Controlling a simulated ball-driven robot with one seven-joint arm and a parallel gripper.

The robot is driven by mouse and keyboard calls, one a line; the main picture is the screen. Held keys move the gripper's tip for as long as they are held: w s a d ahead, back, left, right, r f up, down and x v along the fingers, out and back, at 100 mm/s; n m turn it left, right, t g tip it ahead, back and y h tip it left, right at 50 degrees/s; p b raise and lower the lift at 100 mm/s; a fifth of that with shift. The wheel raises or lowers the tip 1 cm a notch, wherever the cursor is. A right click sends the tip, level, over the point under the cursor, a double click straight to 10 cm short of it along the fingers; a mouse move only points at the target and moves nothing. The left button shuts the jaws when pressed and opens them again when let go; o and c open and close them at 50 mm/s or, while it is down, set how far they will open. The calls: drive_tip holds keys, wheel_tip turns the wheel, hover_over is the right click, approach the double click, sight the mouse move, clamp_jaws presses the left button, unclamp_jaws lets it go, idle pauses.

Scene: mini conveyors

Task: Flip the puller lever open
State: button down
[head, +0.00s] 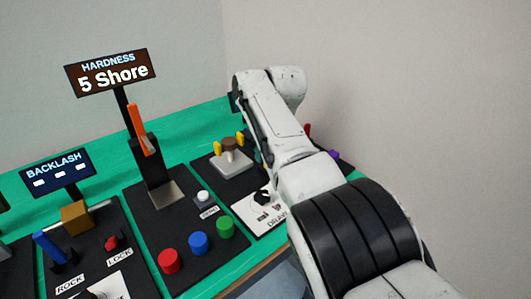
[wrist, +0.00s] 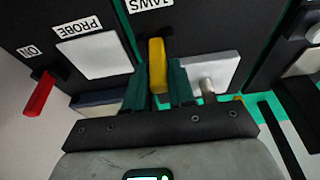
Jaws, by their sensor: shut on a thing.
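A yellow lever (wrist: 157,63) stands up in the middle of the wrist view, below a label reading JAWS. No label in view reads puller. My gripper (wrist: 158,88) has its two dark green fingers shut on this lever, one on each side. In the head view my arm hides the gripper and the lever. A grey device (head: 234,164) with a brown knob and yellow prongs sits left of my arm in the head view.
A red lever (wrist: 40,94) by the ON label is at the left in the wrist view, beside a PROBE plate (wrist: 92,55). A light grey block (wrist: 212,72) is right of my fingers. In the head view, red (head: 169,261), blue (head: 198,243) and green (head: 225,228) buttons stand left of my arm.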

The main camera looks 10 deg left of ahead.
drive_tip(key=c, duration=1)
unclamp_jaws()
drive_tip(key=shift+c, duration=0.2)
drive_tip(key=shift+r+p, duration=0.35)
drive_tip(key=shift+r, duration=0.15)
drive_tip(key=p+v, duration=0.1)
drive_tip(key=v, duration=0.8)
drive_tip(key=shift+d+r+p, duration=0.2)
drive_tip(key=shift+r+p, duration=0.1)
drive_tip(key=shift+r, duration=0.05)
drive_tip(key=shift+s, duration=0.15)
